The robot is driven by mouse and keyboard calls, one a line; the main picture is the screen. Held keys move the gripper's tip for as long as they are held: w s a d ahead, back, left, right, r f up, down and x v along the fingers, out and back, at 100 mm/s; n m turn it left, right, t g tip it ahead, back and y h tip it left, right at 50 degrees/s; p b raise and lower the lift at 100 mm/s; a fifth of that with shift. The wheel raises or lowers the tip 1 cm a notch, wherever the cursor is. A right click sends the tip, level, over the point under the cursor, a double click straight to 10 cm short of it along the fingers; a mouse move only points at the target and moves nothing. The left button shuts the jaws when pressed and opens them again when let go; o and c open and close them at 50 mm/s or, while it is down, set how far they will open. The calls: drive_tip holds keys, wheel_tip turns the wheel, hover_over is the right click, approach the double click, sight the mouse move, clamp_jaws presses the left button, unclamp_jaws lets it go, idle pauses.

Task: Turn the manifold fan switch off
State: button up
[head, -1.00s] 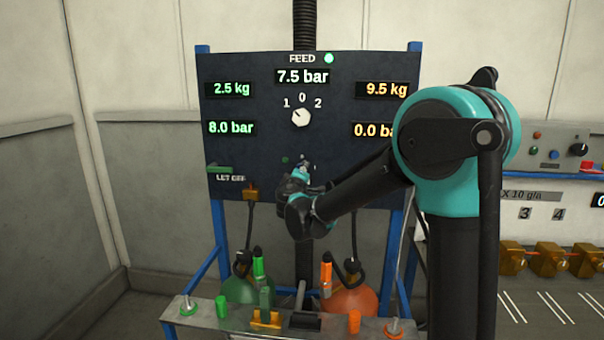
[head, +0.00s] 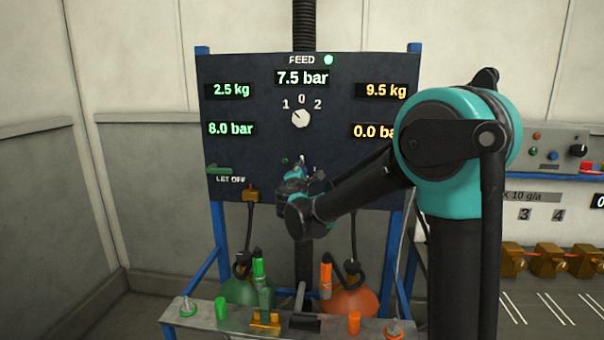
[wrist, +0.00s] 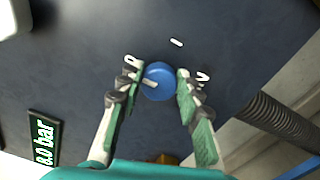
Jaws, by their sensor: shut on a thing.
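A round blue knob (wrist: 159,81) with a pale pointer bar sits on the dark panel (wrist: 75,60). Small white marks surround the knob; no fan label is readable. In the head view, my gripper (head: 303,170) is at the lower middle of the panel, and my wrist largely hides the knob. Higher up, a white rotary knob (head: 301,119) is marked 1, 0 and 2, with its pointer towards the upper left.
A green lever (head: 219,170) labelled LET OFF is at the panel's left. Below stand green (head: 250,290) and orange (head: 350,300) vessels behind a grey shelf (head: 190,322) with several fittings. A ribbed hose (wrist: 275,117) runs close by. Another machine (head: 560,185) stands right.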

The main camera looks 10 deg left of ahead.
idle(0.4)
drive_tip(key=o, duration=1.2)
drive_tip(key=shift+c, duration=0.2)
drive_tip(key=s, duration=1.2)
drive_tip(key=shift+a, duration=0.2)
drive_tip(key=shift+d, duration=0.1)
drive_tip(key=s+d+f+m+g+h, duration=0.1)
drive_tip(key=s+d+f+m+g, duration=0.15)
drive_tip(key=d+f+m, duration=0.4)
drive_tip(key=s+d+f+m+g+h, duration=0.1)
drive_tip(key=d+f+m+g, duration=0.2)
drive_tip(key=d, duration=0.7)
drive_tip(key=s+d+f+m+g+h, duration=0.1)
drive_tip(key=d+f+m+g, duration=0.2)
drive_tip(key=d+f, duration=0.45)
drive_tip(key=s+d+f+m+g+y, duration=0.1)
drive_tip(key=s+f+m, duration=0.1)
drive_tip(key=s+f, duration=0.2)
drive_tip(key=s+d+f+m+g+y, duration=0.1)
drive_tip(key=s+d+f+m+g, duration=0.1)
drive_tip(key=s, duration=0.8)
drive_tip(key=s+d+f+m+g+y, duration=0.1)
drive_tip(key=s+f+m+g, duration=0.1)
drive_tip(key=s+f+m, duration=0.2)
drive_tip(key=shift+s+d+f+y, duration=0.15)
drive_tip(key=shift+s+d+f, duration=0.05)
drive_tip(key=shift+s+f, duration=0.6)
drive_tip(key=shift+s+d+f+y, duration=0.15)
drive_tip(key=shift+s+d+f, duration=0.05)
drive_tip(key=shift+s+f, duration=0.55)
